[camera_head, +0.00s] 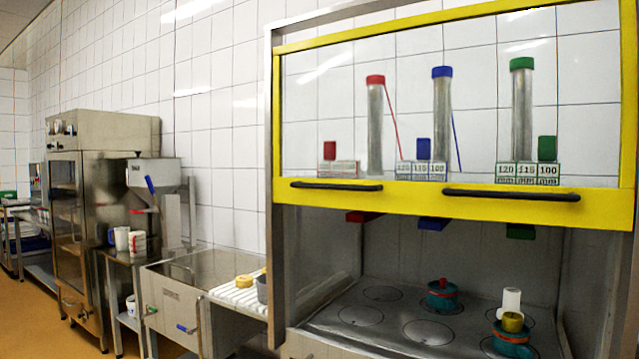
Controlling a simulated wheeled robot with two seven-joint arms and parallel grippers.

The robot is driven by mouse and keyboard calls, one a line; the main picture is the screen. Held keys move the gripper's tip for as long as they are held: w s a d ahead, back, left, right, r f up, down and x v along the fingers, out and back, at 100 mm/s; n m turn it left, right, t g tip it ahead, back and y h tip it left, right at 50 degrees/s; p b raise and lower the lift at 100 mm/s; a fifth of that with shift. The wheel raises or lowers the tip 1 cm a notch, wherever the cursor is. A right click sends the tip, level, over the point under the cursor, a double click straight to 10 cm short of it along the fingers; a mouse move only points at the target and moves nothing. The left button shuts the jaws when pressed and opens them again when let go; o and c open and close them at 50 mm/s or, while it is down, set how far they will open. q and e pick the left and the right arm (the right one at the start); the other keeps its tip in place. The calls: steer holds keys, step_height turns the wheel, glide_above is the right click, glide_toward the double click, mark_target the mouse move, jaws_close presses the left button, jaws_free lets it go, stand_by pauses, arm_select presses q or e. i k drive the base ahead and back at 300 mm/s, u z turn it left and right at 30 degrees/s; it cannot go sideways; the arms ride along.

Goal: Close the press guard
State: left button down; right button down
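The press guard (420,199) is a clear panel in a yellow frame on the front of the press. It is raised, and its lower yellow bar crosses the press at mid height. Two dark handles sit on that bar, a left handle (336,186) and a right handle (511,195). Below the bar the press opening is uncovered, and the press bed (380,318) with its round marks shows. Neither of my grippers is in view.
On the bed stand a teal mould with a red band (442,295) and another teal mould (513,340) with a yellow piece and a white cylinder (511,302) near it. A steel sink (190,275) and a white ribbed drainboard (238,299) adjoin at left. Floor shows far left.

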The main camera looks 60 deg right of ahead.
mark_target(596, 209)
steer(key=z, duration=0.9)
steer(key=i, duration=0.95)
steer(key=z, duration=1)
